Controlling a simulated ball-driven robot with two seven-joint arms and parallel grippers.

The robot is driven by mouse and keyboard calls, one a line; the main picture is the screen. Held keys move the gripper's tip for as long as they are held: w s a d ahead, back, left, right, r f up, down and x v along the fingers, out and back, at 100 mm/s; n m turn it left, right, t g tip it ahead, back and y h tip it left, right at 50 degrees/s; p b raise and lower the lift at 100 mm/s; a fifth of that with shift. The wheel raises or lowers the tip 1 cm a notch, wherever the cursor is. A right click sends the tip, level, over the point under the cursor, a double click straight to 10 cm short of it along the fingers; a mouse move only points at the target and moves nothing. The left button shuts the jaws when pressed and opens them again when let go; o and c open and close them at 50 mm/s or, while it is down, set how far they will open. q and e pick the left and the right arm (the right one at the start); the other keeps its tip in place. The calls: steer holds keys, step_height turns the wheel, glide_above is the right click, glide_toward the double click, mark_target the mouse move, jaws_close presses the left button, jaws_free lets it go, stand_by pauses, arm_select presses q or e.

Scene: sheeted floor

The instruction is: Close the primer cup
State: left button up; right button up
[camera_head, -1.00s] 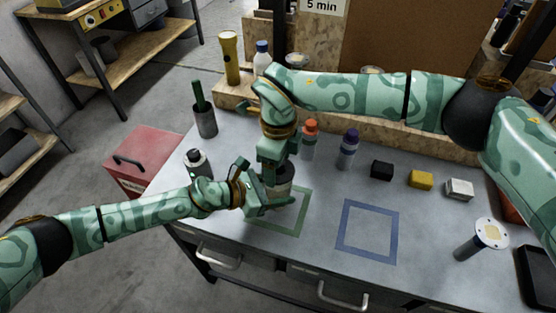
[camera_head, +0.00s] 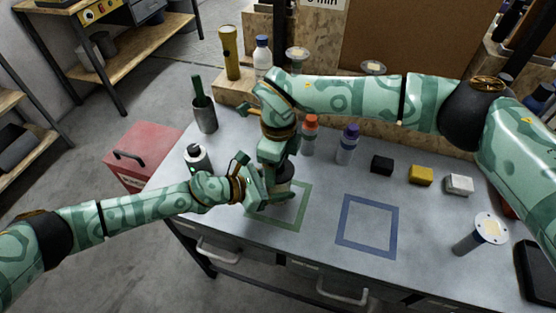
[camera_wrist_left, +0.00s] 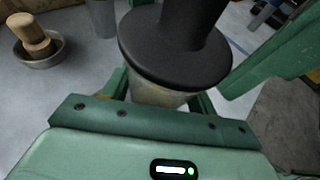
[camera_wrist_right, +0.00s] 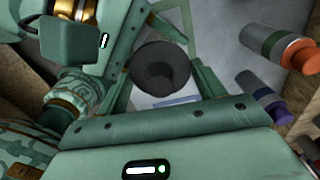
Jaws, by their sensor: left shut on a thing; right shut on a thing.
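The primer cup (camera_wrist_left: 155,95) is a pale, round vessel standing near the green square outline (camera_head: 304,212) on the bench. Its black lid (camera_wrist_left: 172,58) has a wide flange and a thick upright knob. The lid is over the cup's mouth; whether it is fully seated I cannot tell. My left gripper (camera_head: 280,196) is shut on the cup's body from the side. My right gripper (camera_head: 276,162) comes from above and is shut on the lid's knob (camera_wrist_right: 160,68). Both hands hide most of the cup in the head view.
Orange-capped (camera_head: 309,135) and purple-capped bottles (camera_head: 347,146) stand behind, with black, yellow and white blocks (camera_head: 420,175) to the right. The blue square (camera_head: 343,225) is empty.

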steer(key=shift+f, duration=0.45)
steer(key=o, duration=1)
step_height(320, 180, up, 12)
steer(key=shift+w, duration=0.1)
arm_select(q)
steer(key=o, duration=1.4)
steer(key=shift+o, duration=0.2)
